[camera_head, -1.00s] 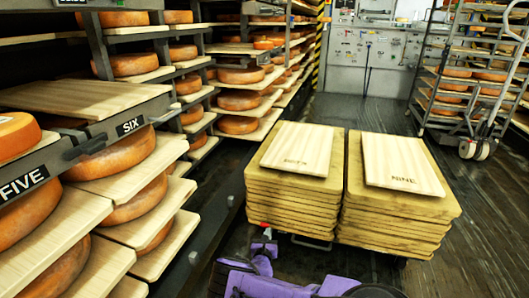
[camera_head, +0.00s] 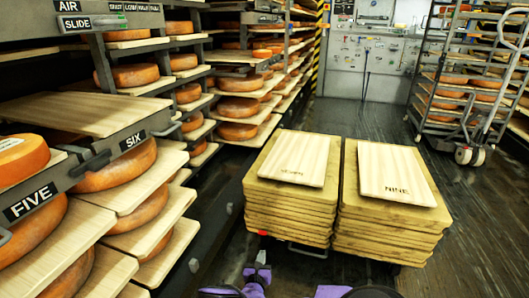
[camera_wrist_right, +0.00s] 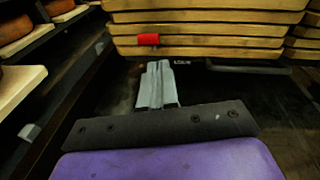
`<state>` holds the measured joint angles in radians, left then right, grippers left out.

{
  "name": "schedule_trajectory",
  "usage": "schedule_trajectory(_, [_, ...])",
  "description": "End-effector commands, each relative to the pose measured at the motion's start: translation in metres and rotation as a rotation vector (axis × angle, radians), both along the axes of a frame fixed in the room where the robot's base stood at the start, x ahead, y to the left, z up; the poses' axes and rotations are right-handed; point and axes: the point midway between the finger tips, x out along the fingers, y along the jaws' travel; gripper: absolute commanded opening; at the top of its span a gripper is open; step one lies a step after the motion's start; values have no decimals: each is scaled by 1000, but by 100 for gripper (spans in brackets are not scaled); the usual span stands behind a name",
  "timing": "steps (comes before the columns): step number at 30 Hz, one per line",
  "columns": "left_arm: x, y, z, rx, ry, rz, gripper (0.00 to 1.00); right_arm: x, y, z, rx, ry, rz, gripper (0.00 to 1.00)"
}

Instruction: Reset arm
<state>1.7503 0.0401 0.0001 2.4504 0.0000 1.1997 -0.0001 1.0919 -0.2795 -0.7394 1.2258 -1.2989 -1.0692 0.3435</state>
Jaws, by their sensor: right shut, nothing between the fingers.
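My right gripper (camera_head: 260,260) shows at the bottom of the head view, in front of the left stack of boards. In the right wrist view its grey fingers (camera_wrist_right: 157,85) are together with nothing between them. They point at the lower boards of a stack (camera_wrist_right: 200,33), which has a red mark (camera_wrist_right: 148,39) on its side. Whether the fingertips touch the stack cannot be told. My left gripper is not in view.
Two stacks of boards, the left stack (camera_head: 289,205) and the right stack (camera_head: 387,222), stand ahead, topped by pale boards, one marked NINE (camera_head: 397,174). Cheese shelves (camera_head: 140,245) line the left. A wheeled rack (camera_head: 465,95) stands at back right. Dark floor between is clear.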

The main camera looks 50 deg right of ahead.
Motion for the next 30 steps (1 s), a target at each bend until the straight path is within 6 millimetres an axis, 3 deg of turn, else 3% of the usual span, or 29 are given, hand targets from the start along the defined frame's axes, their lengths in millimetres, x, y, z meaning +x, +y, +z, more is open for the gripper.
schedule_trajectory(3, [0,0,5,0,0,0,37,-3,9,2,0,1,2,0])
schedule_trajectory(12, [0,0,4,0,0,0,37,-4,10,1,-2,4,1,0])
schedule_trajectory(16, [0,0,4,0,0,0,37,-21,5,-20,116,18,-89,0])
schedule_trajectory(17, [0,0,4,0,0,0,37,-36,1,-29,173,21,-150,0])
schedule_trajectory(20, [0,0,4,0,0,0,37,-114,-4,-66,388,20,-414,0])
schedule_trajectory(21, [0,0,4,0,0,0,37,-149,-1,-79,480,5,-535,0])
schedule_trajectory(23, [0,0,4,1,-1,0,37,-200,11,-94,628,-53,-734,0])
schedule_trajectory(24, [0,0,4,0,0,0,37,-233,26,-102,738,-120,-879,0])
schedule_trajectory(25, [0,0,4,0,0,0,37,-253,40,-106,822,-187,-988,0])
schedule_trajectory(27, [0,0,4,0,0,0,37,-284,76,-109,1002,-382,-1207,0])
schedule_trajectory(30, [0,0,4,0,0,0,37,-297,118,-99,1196,-711,-1426,0])
